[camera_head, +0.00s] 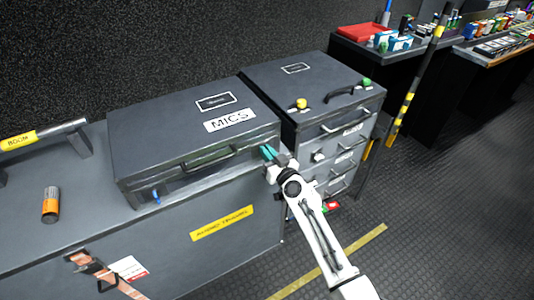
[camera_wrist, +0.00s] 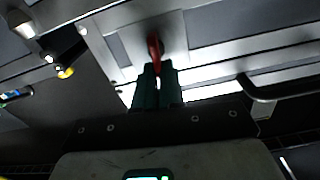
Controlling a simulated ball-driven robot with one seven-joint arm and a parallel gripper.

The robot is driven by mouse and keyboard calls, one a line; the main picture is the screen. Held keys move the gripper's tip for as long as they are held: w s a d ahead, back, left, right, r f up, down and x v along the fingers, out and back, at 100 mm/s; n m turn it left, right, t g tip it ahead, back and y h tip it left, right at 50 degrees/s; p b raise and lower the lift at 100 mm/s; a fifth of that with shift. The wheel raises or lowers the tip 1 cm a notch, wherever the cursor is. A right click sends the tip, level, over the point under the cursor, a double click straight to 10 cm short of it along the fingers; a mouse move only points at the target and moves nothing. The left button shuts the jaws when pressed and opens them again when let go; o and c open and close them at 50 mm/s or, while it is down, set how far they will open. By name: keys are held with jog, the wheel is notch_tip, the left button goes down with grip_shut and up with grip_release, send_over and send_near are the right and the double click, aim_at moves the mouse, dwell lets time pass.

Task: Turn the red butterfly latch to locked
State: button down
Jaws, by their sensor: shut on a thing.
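The red butterfly latch (camera_wrist: 154,46) shows in the wrist view on a metal plate on the front of the grey case. Its upper part stands out above my fingertips; the rest is hidden between them. My gripper (camera_wrist: 157,70) is shut on it with dark green fingers. In the head view my gripper (camera_head: 268,152) is at the right end of the front of the MICS case (camera_head: 150,127), and I cannot see the red latch there. A blue latch (camera_head: 156,196) is at the left end of the same front. The case lid is down.
The case handle (camera_head: 208,158) is left of my gripper. A striped pole (camera_head: 408,100) is further right.

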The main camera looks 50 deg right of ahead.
jog(key=shift+s+d+f+m+b, duration=0.15)
jog(key=shift+f+m+b, duration=0.3)
jog(key=shift+m, duration=2.35)
jog(key=shift+d+f+m+b, duration=0.2)
jog(key=shift+f+m+b, duration=0.25)
jog(key=shift+m, duration=2.35)
jog(key=shift+s+d+f+m+b, duration=0.1)
jog(key=shift+d+f+m+b, duration=0.35)
jog(key=shift+m, duration=2.35)
jog(key=shift+a+f, duration=0.15)
jog(key=shift+a, duration=0.15)
jog(key=c, duration=1.2)
grip_release()
jog(key=shift+w+a+r, duration=0.1)
jog(key=shift+a+r, duration=0.05)
jog(key=shift+r, duration=0.05)
jog(key=shift+c, duration=0.2)
jog(key=shift+d, duration=0.2)
jog(key=v, duration=1.1)
